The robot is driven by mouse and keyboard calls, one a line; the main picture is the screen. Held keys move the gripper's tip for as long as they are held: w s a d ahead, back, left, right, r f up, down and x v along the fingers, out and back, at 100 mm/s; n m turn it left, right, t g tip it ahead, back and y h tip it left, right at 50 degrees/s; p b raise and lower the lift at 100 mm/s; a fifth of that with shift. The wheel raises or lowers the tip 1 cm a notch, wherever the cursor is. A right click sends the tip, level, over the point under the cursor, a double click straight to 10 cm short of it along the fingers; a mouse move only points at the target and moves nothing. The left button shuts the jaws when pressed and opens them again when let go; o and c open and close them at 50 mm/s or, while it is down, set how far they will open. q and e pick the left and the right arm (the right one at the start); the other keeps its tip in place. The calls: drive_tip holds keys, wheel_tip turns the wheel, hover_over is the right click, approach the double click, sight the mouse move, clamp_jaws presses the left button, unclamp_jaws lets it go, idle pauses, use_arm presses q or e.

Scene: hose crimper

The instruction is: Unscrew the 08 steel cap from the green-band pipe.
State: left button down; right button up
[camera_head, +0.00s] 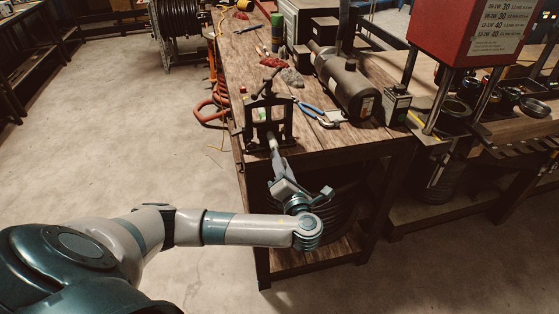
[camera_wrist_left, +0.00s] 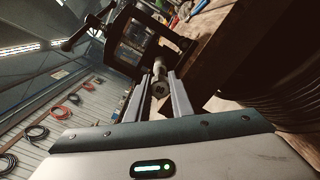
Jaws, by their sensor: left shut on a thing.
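The steel cap (camera_wrist_left: 160,88) shows end-on in the wrist view, on the near end of the pipe (camera_wrist_left: 159,66). My left gripper (camera_head: 273,146) reaches up to the vise from the table's front; in the wrist view its two fingers (camera_wrist_left: 161,83) are shut on the cap, one on each side. The pipe is held in the dark vise (camera_head: 284,131) at the table's front left corner. A pale greenish patch (camera_head: 262,113) shows within the vise frame; I cannot tell for sure that it is the band. The 08 mark is not readable. My right gripper is not in view.
The wooden workbench (camera_head: 320,153) carries blue-handled pliers (camera_head: 309,111), red and grey rags (camera_head: 274,63) and a large dark cylinder (camera_head: 345,85) right of the vise. A red press (camera_head: 465,30) stands farther right. An orange hose (camera_head: 205,110) hangs at the left edge.

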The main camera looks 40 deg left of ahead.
use_arm(q)
drive_tip(key=shift+n, duration=0.4)
drive_tip(key=shift+s+d+r+p, duration=0.15)
drive_tip(key=shift+d+p, duration=0.1)
drive_tip(key=shift+p, duration=0.3)
drive_tip(key=shift+p+v, duration=1.2)
drive_tip(key=shift+p, duration=0.35)
wheel_tip(320, 180, up, 5)
drive_tip(key=p, duration=0.6)
drive_tip(key=shift+p, duration=0.4)
